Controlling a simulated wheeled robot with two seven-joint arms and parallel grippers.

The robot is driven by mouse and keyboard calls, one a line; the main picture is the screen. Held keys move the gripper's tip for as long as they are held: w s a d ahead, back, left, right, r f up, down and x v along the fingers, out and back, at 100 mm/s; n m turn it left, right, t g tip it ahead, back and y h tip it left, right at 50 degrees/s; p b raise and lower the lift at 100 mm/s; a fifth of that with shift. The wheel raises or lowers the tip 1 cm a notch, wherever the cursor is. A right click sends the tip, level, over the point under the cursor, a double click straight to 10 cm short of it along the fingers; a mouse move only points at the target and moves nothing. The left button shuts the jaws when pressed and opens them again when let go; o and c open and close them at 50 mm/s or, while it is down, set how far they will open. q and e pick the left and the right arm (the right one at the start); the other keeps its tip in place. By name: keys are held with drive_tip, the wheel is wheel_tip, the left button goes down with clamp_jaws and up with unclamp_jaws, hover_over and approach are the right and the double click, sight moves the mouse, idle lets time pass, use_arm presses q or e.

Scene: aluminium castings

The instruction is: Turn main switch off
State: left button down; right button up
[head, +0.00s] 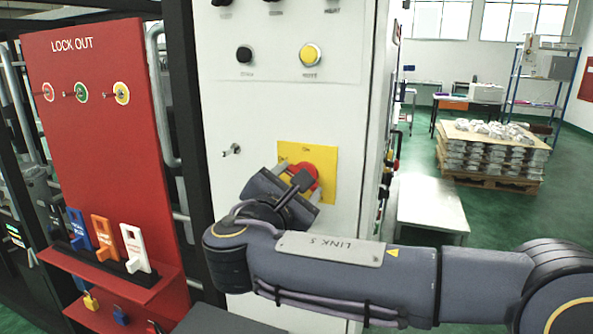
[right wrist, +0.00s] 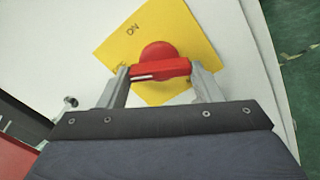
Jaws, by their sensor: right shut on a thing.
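The main switch is a red rotary knob with a bar handle (head: 306,175) on a yellow plate (head: 292,151) on the white cabinet front. In the right wrist view the red handle (right wrist: 160,68) lies across between my right gripper's fingers (right wrist: 163,78), which are shut on its ends. A white mark shows toward the left end of the handle. "ON" is printed on the yellow plate (right wrist: 190,32); other lettering is partly hidden. In the head view my right gripper (head: 303,182) covers the knob's lower part. My left gripper is not in view.
A red lock-out board (head: 95,130) with keys and tags stands left of the cabinet. A key-like latch (head: 232,150) sticks out left of the switch. Black and yellow buttons (head: 311,55) are above. A low grey bench (head: 430,205) stands to the right.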

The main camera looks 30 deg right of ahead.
drive_tip(key=shift+r+n, duration=0.1)
drive_tip(key=shift+n, duration=0.3)
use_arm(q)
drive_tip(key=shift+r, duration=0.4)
use_arm(e)
drive_tip(key=shift+c, duration=0.2)
drive_tip(key=o, duration=1)
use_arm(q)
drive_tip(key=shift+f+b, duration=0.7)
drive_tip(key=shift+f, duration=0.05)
use_arm(e)
drive_tip(key=v, duration=0.7)
drive_tip(key=shift+s+a, duration=0.25)
drive_tip(key=shift+a, duration=0.05)
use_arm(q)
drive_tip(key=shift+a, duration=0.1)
